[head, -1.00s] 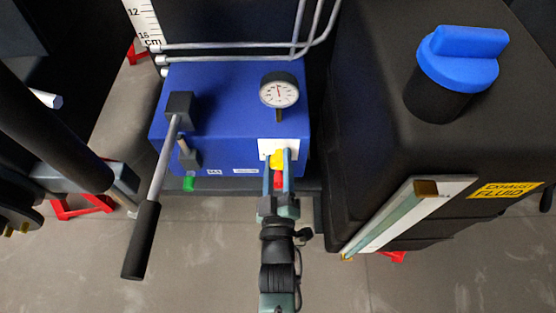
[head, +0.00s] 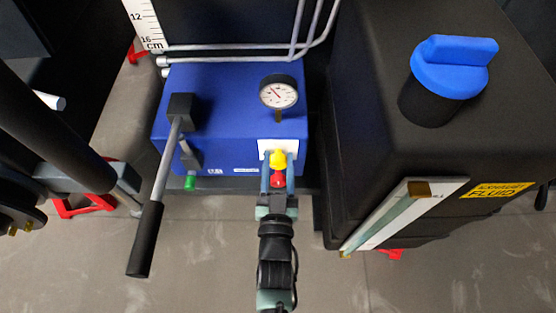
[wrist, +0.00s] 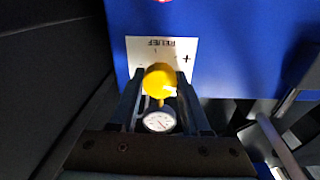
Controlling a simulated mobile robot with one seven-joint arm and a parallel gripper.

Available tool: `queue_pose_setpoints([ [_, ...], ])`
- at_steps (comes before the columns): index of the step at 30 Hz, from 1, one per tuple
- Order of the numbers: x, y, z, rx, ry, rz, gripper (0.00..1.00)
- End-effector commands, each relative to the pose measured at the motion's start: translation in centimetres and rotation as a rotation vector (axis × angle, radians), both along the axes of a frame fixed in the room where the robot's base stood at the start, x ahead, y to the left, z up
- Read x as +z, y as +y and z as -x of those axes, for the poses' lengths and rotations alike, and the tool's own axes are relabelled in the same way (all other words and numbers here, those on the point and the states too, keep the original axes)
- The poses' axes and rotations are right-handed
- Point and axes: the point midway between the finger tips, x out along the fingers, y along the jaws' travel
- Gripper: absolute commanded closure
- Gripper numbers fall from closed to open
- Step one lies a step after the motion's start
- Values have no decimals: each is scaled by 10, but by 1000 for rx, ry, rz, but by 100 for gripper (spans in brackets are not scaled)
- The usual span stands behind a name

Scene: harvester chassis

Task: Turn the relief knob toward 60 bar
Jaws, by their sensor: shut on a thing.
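The yellow relief knob (head: 278,158) sits on a white label plate (head: 264,146) on the front of the blue block (head: 235,112). My gripper (head: 278,173) reaches it from the front, with one finger on each side and shut on it. A red part (head: 277,181) shows between the fingers below the knob. In the wrist view the knob (wrist: 160,80) is between the fingertips (wrist: 160,84), and the label reads RELIEF upside down with a plus mark. The pressure gauge (head: 278,92) stands on the block; its needle points up and left. Its figures are too small to read.
A lever with a black grip (head: 146,240) slants down at the left, near a green-tipped fitting (head: 190,183). A black tank (head: 375,100) with a blue cap (head: 453,66) stands close on the right. Metal pipes (head: 235,58) run behind the block.

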Motion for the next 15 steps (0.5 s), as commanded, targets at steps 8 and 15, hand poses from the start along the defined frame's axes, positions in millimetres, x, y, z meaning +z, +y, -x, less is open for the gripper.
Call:
queue_pose_setpoints([
  [8,-1,-2,0,-4,1,-46,100],
  [15,-1,-2,0,-4,1,-48,100],
])
